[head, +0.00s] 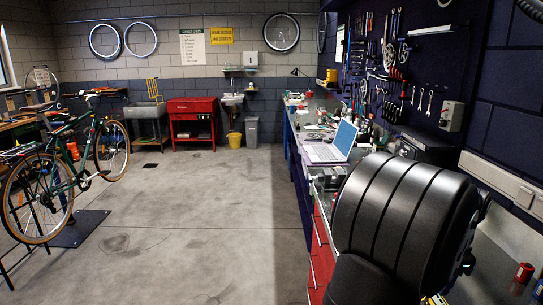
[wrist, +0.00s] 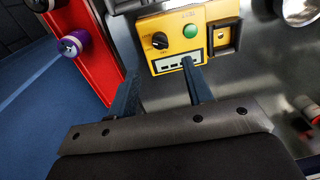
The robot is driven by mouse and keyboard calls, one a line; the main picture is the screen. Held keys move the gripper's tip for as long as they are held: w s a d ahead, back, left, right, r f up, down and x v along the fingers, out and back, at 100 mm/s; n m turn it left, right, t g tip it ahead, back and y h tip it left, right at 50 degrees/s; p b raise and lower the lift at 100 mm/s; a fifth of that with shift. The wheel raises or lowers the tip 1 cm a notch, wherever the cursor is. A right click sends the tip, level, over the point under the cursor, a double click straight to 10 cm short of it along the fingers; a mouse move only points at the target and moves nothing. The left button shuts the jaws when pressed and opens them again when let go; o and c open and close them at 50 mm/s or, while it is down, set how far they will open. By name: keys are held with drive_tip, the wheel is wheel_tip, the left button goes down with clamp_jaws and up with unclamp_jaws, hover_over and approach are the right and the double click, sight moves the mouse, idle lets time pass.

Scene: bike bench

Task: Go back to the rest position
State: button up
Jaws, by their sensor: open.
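My gripper (wrist: 158,78) shows in the wrist view with its two dark fingers spread apart and nothing between them. Its fingertips point toward a yellow box (wrist: 178,42) with a black knob and a green button. The right fingertip overlaps the lower front of the box in the picture; I cannot tell whether it touches. In the head view my large black arm part covers the right foreground, and the gripper is hidden there.
The workbench carries a laptop (head: 333,144) and many small items. Tools hang on the dark wall panel (head: 465,55). A green bicycle (head: 62,165) stands at the left. The middle floor (head: 200,210) is clear. Red edge (wrist: 101,50) lies left of the box in the wrist view.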

wheel_tip(320, 180, up, 9)
drive_tip(key=f, duration=1.7)
drive_tip(key=shift+w+f, duration=0.2)
drive_tip(key=shift+w, duration=0.05)
drive_tip(key=shift+f, duration=0.3)
drive_tip(key=n, duration=0.9)
drive_tip(key=shift+w+y, duration=0.1)
drive_tip(key=shift+y, duration=0.2)
drive_tip(key=n, duration=0.5)
drive_tip(key=shift+r+g, duration=0.1)
drive_tip(key=shift+g, duration=0.2)
drive_tip(key=shift+n, duration=2)
